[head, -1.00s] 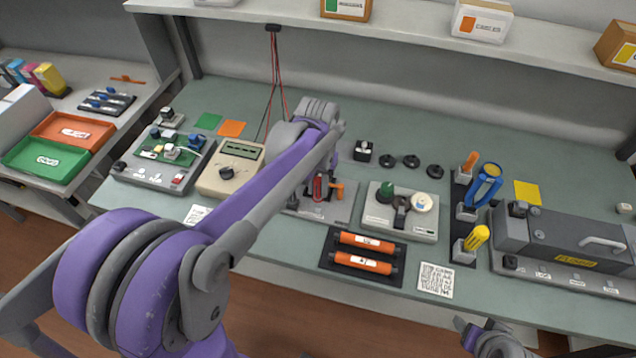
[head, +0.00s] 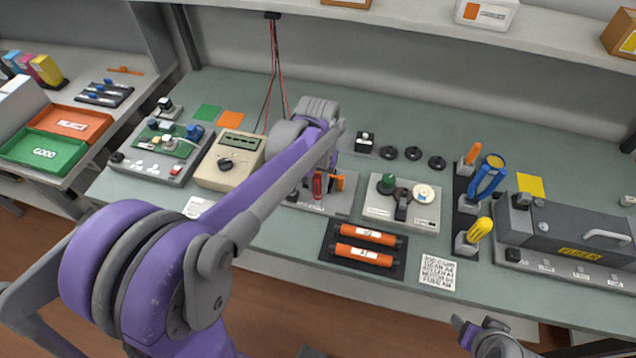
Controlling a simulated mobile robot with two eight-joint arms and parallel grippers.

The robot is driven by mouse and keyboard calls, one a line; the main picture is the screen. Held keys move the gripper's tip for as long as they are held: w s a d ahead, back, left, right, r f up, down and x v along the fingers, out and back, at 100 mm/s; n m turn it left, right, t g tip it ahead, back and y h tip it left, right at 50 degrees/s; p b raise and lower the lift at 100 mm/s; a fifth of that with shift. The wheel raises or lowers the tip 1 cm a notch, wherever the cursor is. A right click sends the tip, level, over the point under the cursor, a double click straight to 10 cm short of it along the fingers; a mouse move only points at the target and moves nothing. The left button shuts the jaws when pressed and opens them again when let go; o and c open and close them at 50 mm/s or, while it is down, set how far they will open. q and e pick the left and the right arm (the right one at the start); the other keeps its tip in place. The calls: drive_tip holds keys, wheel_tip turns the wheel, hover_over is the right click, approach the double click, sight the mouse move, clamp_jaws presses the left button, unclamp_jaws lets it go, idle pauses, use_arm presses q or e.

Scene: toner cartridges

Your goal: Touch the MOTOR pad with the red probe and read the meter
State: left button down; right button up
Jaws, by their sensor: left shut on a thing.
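The beige meter (head: 230,160), with a display window and a dark dial, stands left of my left forearm. Its reading is too small to make out. A grey unit with a green circuit board (head: 165,145) is left of the meter; its labels are too small to read, so I cannot pick out the MOTOR pad. A red probe-like piece (head: 317,185) stands upright on a grey stand. My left gripper (head: 312,190) is down at this stand, mostly hidden by my arm, and shut on what appears to be this red piece. My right gripper (head: 480,330) is low at the right, before the bench edge.
Red and dark leads (head: 274,75) hang behind my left wrist. Orange rollers (head: 365,245) lie in a dark tray near the front edge. A control box (head: 402,210), a tool rack (head: 465,215) and a grey fuser unit (head: 570,240) stand to the right.

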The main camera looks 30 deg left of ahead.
sight(318, 176)
use_arm(q)
drive_tip(key=shift+f+b, duration=0.4)
drive_tip(key=shift+f, duration=0.25)
use_arm(e)
drive_tip(key=shift+s+f, duration=0.2)
drive_tip(key=shift+f, duration=0.35)
idle(0.5)
use_arm(q)
drive_tip(key=shift+r+p, duration=1.85)
drive_tip(key=shift+r, duration=1.7)
use_arm(e)
drive_tip(key=r, duration=0.1)
drive_tip(key=w+r, duration=0.1)
drive_tip(key=r, duration=0.1)
drive_tip(key=w+r, duration=0.1)
drive_tip(key=r, duration=0.1)
use_arm(q)
drive_tip(key=shift+f, duration=0.1)
